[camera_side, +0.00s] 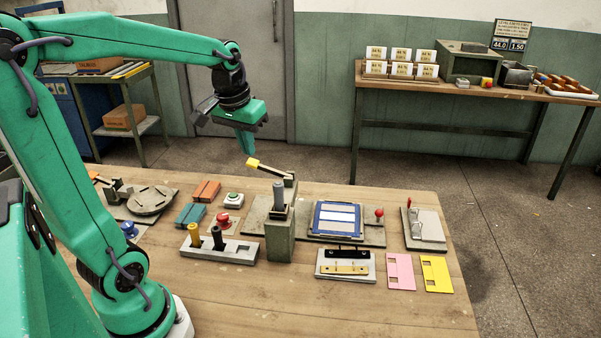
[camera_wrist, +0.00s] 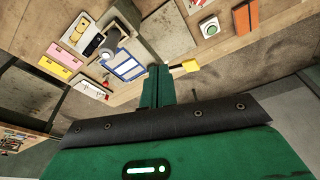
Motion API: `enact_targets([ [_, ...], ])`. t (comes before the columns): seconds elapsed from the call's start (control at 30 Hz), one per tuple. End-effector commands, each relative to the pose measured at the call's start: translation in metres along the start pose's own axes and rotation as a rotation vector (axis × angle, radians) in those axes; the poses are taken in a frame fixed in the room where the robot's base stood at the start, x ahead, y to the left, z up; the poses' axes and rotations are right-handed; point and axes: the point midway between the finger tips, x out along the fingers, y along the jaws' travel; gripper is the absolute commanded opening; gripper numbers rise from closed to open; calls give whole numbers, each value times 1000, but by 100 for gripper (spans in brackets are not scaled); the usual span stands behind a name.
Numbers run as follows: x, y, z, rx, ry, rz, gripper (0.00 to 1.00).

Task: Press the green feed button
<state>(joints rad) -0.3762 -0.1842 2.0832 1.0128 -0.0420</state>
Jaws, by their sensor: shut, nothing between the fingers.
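The green feed button (camera_side: 234,197) is a small green cap on a pale square box at the back middle of the wooden table. It also shows in the wrist view (camera_wrist: 210,28), toward the upper right. My gripper (camera_side: 248,151) is shut and empty, pointing down, in the air beyond the button and above the table's back edge. In the wrist view my shut fingers (camera_wrist: 158,72) are below and left of the button, clearly apart from it. Nothing hides the button.
A yellow-handled lever (camera_side: 253,162) shows just under my fingertips; the gap is unclear. A red button (camera_side: 223,217) sits in front of the green one. Orange (camera_side: 206,190) and teal (camera_side: 190,215) blocks lie to its left. A grey post (camera_side: 279,232) stands to the right.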

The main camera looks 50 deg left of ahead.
Motion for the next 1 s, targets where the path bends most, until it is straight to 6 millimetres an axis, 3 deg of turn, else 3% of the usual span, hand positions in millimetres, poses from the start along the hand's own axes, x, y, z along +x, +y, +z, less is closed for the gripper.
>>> enact_targets([
  [0.5, 51, -84, -54, -229, -143, -40, 0],
  [0.8, 81, -130, -67, -335, -207, -50, 0],
  [1.0, 89, -142, -69, -364, -225, -52, 0],
])
